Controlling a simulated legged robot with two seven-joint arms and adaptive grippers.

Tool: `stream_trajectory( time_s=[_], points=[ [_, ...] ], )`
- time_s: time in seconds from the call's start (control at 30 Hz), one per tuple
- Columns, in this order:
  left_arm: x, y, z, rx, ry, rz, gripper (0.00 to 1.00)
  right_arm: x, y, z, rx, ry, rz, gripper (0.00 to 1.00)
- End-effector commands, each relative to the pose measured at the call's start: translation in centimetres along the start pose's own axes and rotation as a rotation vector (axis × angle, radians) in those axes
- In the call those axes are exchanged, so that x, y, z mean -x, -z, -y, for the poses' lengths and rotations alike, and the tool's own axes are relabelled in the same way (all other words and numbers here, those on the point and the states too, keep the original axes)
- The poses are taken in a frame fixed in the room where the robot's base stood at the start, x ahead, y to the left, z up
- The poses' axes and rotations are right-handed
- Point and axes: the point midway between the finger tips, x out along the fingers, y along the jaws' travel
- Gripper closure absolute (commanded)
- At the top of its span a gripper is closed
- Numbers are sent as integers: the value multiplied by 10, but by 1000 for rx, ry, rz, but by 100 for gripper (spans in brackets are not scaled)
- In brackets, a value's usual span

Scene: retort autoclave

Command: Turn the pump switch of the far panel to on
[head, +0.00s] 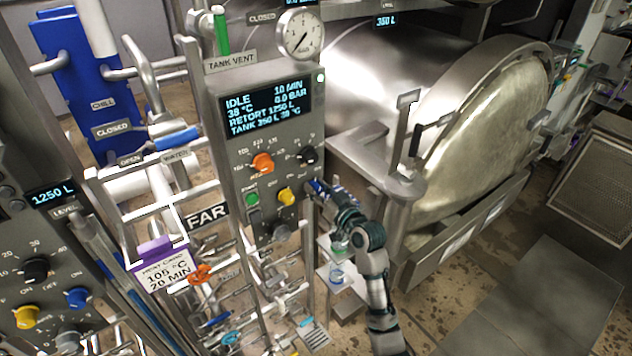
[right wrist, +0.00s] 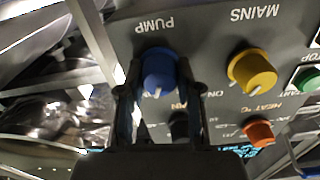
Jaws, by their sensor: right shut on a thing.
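The far panel (head: 235,140) stands left of centre in the head view, with the FAR sign (head: 207,216) beside it. Its blue pump switch (right wrist: 158,70) sits under the upside-down PUMP label in the right wrist view. My right gripper (right wrist: 157,85) is shut on this knob, one finger on each side. A white pointer mark shows at the knob's lower edge in that view; the position lettering beside it is partly hidden by a finger. In the head view my right gripper (head: 322,190) reaches the panel's right edge and covers most of the knob. My left gripper is not in view.
Beside the pump switch are the yellow mains knob (right wrist: 252,70), the orange heat knob (right wrist: 258,132) and a green button (head: 252,198). The display (head: 266,108) reads IDLE. A steel retort vessel (head: 480,120) stands to the right. Another panel (head: 45,260) with knobs is at lower left.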

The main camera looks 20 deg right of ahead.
Motion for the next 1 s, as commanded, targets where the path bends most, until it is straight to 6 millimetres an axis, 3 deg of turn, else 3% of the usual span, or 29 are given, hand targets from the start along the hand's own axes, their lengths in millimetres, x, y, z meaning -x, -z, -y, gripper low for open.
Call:
stream_trajectory(
  time_s=[0.03, 0.37, 0.83, 0.87, 0.93, 1.0],
  points=[
    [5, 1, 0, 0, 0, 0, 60, -1, -10, 0, -31, 2, 28, 100],
    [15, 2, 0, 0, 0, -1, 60, -1, -12, 0, -137, 1, 27, 100],
    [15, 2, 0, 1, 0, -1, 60, -1, -13, 0, -151, 1, 27, 100],
    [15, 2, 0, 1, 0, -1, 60, -1, -13, 0, -151, 1, 27, 64],
    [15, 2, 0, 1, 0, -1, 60, -1, -12, 0, -150, 1, 24, 46],
    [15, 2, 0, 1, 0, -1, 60, 0, -10, 0, -150, 1, 20, 41]
  ],
)
